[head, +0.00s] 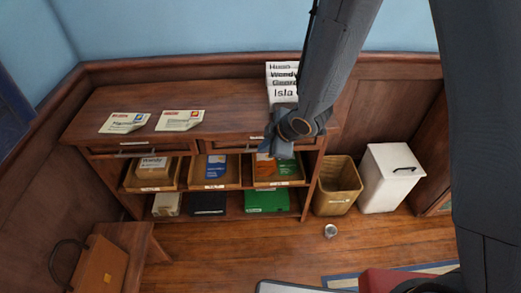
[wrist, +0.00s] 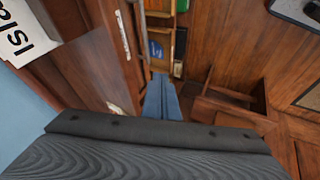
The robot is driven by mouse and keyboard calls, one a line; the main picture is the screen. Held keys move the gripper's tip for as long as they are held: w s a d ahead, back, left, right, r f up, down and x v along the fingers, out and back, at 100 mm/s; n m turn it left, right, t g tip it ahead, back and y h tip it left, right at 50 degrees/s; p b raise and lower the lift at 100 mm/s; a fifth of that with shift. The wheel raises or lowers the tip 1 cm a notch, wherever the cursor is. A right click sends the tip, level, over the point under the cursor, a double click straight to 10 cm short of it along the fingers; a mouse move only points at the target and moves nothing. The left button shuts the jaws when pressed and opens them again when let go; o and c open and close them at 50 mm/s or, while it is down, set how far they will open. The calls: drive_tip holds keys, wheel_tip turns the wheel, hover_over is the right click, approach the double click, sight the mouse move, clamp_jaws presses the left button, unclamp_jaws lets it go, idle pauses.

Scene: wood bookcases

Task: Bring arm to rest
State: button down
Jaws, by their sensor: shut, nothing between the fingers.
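My gripper (head: 280,146) hangs in front of the right side of the wooden bookcase (head: 200,97) in the head view, close to its top edge and its right-hand tray. It is shut with nothing in it. My dark grey arm comes down from the top of the head view and hides part of the bookcase top. In the wrist view the blue-grey fingers (wrist: 161,98) are together and point toward the bookcase front and floor. Beside them a tray with a blue item (wrist: 157,50) shows.
A stack of name cards (head: 284,83) stands behind my gripper. Trays (head: 215,184) hold items below. A wicker bin (head: 338,187) and white bin (head: 390,178) stand right. A bench with a brown bag (head: 100,265) is front left.

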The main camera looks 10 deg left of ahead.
drive_tip(key=shift+s+r, duration=0.1)
drive_tip(key=shift+r, duration=0.1)
drive_tip(key=d+r+m+h, duration=0.25)
drive_tip(key=d+m, duration=0.25)
drive_tip(key=d, duration=0.4)
drive_tip(key=d+r+m+h, duration=0.2)
drive_tip(key=d+r+m, duration=0.2)
drive_tip(key=d, duration=0.4)
drive_tip(key=s+d+r+m+g, duration=0.1)
drive_tip(key=s+d+r+m, duration=0.1)
drive_tip(key=s+d+m, duration=0.3)
drive_tip(key=s+d+r+m+g, duration=0.1)
drive_tip(key=s+d+r+m, duration=0.2)
drive_tip(key=s+d+m, duration=0.2)
drive_tip(key=s, duration=0.2)
drive_tip(key=shift+s+d+r+g+h, duration=0.15)
drive_tip(key=shift+s+r+g+h, duration=0.15)
drive_tip(key=shift+g+h, duration=0.1)
